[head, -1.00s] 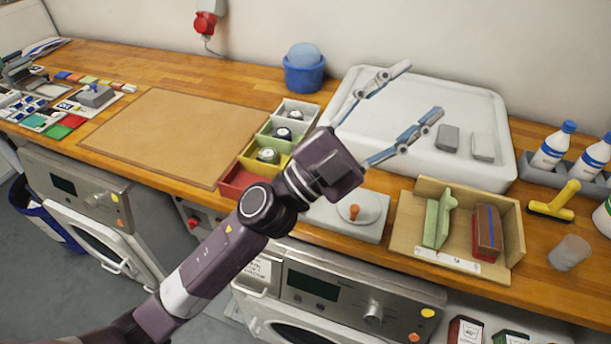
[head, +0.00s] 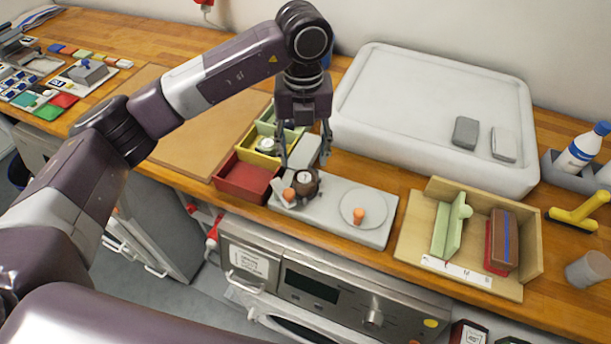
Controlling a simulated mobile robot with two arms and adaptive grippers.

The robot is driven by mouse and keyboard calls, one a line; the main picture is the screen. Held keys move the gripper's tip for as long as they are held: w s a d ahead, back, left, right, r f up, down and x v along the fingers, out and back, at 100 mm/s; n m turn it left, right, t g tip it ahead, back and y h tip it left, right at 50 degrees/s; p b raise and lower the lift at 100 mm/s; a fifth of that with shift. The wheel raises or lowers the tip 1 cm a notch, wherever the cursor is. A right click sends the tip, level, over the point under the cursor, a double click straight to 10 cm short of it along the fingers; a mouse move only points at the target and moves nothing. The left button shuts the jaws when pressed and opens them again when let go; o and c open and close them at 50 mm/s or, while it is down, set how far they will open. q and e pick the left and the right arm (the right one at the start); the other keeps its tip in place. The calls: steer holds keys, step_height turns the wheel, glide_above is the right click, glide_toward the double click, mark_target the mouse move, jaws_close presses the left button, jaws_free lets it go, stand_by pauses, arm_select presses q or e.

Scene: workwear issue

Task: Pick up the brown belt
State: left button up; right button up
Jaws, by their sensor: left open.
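A brown rolled belt (head: 304,184) sits on the left part of a pale grey plate fixture (head: 336,222) at the counter's front edge. An orange-tipped grey part (head: 289,194) stands close in front of it and hides a little of it. My left gripper (head: 304,160) points down just above and behind the belt. Its two fingers are apart with nothing between them; I cannot tell whether either touches the belt. My right gripper is not in view.
A white tray (head: 400,150) lies behind right. A wooden holder (head: 412,246) stands right of the fixture. The brown mat (head: 195,140) has bare space.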

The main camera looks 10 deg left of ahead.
mark_target(304, 177)
arm_select(q)
steer(key=shift+s+f+p, duration=0.1)
steer(key=shift+f+p, duration=0.3)
steer(key=shift+f, duration=0.5)
step_height(304, 177, down, 5)
steer(key=shift+r+p, duration=0.2)
steer(key=shift+p, duration=1.05)
steer(key=shift+f, duration=0.35)
steer(key=shift+c, duration=0.5)
steer(key=c, duration=0.7)
steer(key=shift+c, duration=0.6)
steer(key=shift+r, duration=0.1)
